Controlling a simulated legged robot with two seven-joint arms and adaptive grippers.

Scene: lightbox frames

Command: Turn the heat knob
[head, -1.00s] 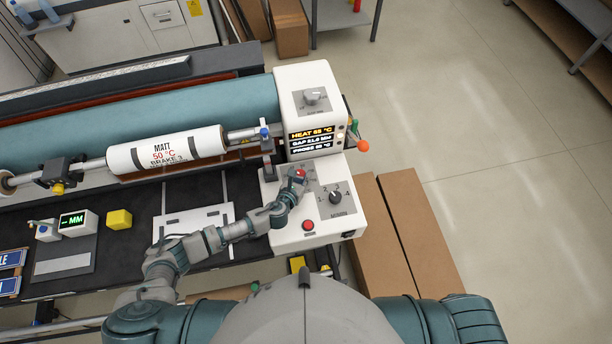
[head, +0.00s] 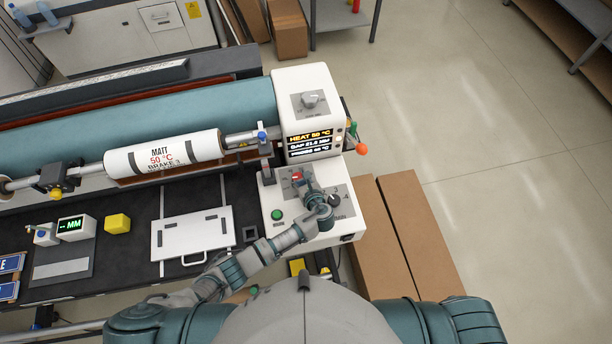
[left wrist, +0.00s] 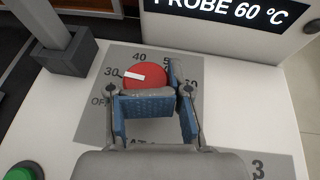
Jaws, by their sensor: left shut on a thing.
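The red heat knob (head: 297,175) sits on the white control panel (head: 271,193), in front of the display. In the left wrist view the knob (left wrist: 146,74) carries a white mark at its left side, near the 30 on its grey scale. My left gripper (head: 305,187) reaches it from the lower right. In the wrist view its blue-padded fingers (left wrist: 162,95) are shut on the knob, hiding its near and right edges. The display (head: 313,144) reads HEAT 50 °C. The wrist view shows PROBE 60 °C (left wrist: 222,8). My right gripper is not in view.
A green button (head: 277,215) is left of my wrist. A black numbered selector (head: 333,199) is right beside my gripper, partly covered. The roll (head: 163,155) is labelled MATT 50 °C. Cardboard boxes (head: 412,225) lie right of the machine; the floor beyond is clear.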

